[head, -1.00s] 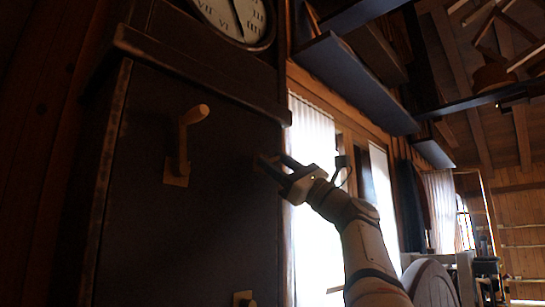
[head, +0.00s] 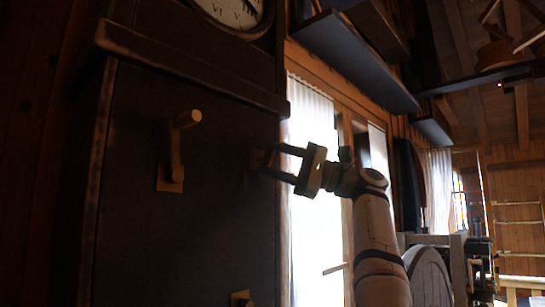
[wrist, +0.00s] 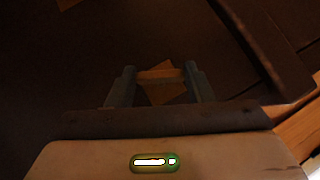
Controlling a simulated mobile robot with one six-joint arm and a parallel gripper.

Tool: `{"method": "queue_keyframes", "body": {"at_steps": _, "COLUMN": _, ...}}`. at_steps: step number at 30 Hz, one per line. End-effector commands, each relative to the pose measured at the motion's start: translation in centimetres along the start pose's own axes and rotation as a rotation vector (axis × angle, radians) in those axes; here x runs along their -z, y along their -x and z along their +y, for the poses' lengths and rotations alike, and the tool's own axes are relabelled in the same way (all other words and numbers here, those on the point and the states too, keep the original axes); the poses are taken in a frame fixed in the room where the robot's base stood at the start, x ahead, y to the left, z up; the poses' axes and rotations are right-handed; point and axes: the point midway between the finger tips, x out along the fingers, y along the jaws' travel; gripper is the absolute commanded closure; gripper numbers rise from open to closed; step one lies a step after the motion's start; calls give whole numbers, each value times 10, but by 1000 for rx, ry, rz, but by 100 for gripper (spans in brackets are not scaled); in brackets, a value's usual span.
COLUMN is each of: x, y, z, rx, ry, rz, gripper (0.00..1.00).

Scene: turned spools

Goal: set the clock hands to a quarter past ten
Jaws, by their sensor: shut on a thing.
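The clock's pale dial (head: 236,12) shows only its lower part at the top of the head view; I cannot make out how the hands stand. Below it is the dark clock case (head: 220,215). My gripper (head: 268,160) is at the right side of the case front, shut on a small wooden knob. In the wrist view the knob (wrist: 160,75) lies crosswise between the two fingers, in front of a square wooden plate (wrist: 158,94). In the head view the fingers mostly hide the knob.
A wooden lever (head: 176,150) on a plate stands out from the case front at left. Another small wooden fitting (head: 241,299) is lower down. A ledge (head: 185,68) juts out under the dial. Right of the case are a bright curtained window (head: 312,200) and a dark shelf (head: 355,60).

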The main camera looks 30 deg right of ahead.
Motion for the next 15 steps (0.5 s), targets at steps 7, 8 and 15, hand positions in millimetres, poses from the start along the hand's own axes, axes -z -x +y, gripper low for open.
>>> {"method": "queue_keyframes", "body": {"at_steps": 7, "x": 2, "y": 1, "z": 1, "rx": -34, "ry": 28, "rz": -1, "gripper": 76}}
{"method": "queue_keyframes", "body": {"at_steps": 8, "x": 2, "y": 1, "z": 1, "rx": -36, "ry": 31, "rz": -1, "gripper": 76}}
{"method": "queue_keyframes", "body": {"at_steps": 15, "x": 1, "y": 1, "z": 4, "rx": -52, "ry": 43, "rz": -3, "gripper": 74}}
